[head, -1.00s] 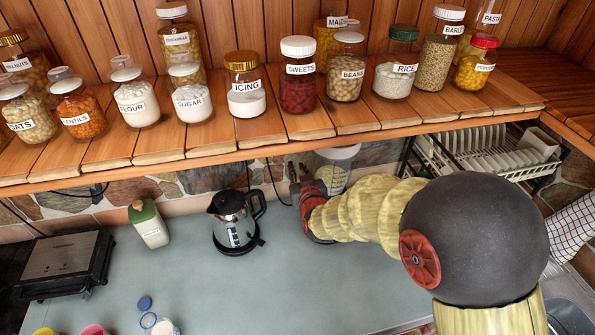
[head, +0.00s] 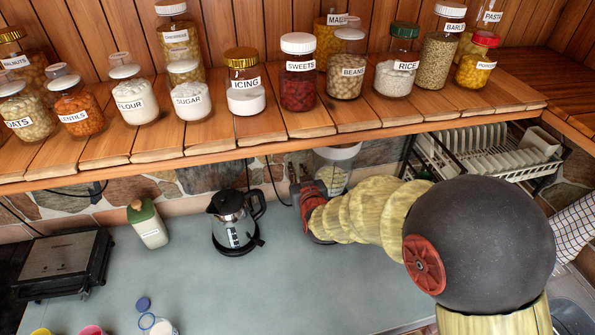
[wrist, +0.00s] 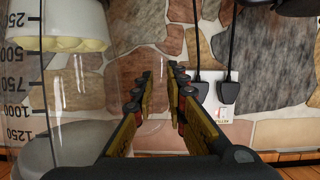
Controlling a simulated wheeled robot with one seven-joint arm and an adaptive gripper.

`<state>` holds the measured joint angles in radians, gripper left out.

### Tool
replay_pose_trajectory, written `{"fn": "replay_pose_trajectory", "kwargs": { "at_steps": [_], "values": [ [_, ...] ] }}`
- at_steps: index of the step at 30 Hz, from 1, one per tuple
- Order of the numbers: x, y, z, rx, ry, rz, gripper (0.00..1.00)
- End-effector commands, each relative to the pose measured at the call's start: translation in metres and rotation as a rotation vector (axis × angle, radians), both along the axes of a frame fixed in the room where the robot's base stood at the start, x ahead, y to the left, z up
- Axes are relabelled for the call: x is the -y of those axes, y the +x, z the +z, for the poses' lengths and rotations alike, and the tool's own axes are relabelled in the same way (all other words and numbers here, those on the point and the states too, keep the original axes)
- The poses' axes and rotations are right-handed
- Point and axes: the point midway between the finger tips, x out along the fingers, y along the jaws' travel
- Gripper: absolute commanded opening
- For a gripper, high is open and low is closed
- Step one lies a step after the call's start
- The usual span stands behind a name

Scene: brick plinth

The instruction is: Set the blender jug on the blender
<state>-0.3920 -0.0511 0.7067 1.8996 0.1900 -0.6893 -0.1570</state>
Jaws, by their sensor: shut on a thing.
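The blender jug (head: 340,154) is clear, with a pale top, and stands under the shelf near the stone wall, partly hidden by my arm. In the wrist view, its clear wall (wrist: 80,90) with upside-down volume marks fills the left side. My gripper (wrist: 161,78) is shut on the jug, at its side; the clear held part is hard to make out. The jug looks upright. The blender is not clearly visible.
A shelf (head: 215,135) of labelled jars overhangs the jug. A kettle (head: 233,222) stands left of my gripper. A green-topped container (head: 148,223) and a grill (head: 65,262) are farther left. A dish rack (head: 490,150) is at right. The middle counter (head: 255,290) is clear.

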Motion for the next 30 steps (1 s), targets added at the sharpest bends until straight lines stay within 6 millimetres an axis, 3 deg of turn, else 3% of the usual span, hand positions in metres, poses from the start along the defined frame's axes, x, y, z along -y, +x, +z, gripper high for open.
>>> {"fn": "replay_pose_trajectory", "kwargs": {
  "at_steps": [18,19,21,30],
  "values": [
    [-0.001,0.002,-0.004,0.010,0.002,0.001,0.00],
    [-0.001,0.002,-0.004,0.010,0.001,0.001,0.15],
    [-0.001,0.002,-0.004,0.009,0.002,0.001,0.19],
    [0.001,-0.001,-0.013,-0.007,-0.001,-0.001,0.21]
  ]
}}
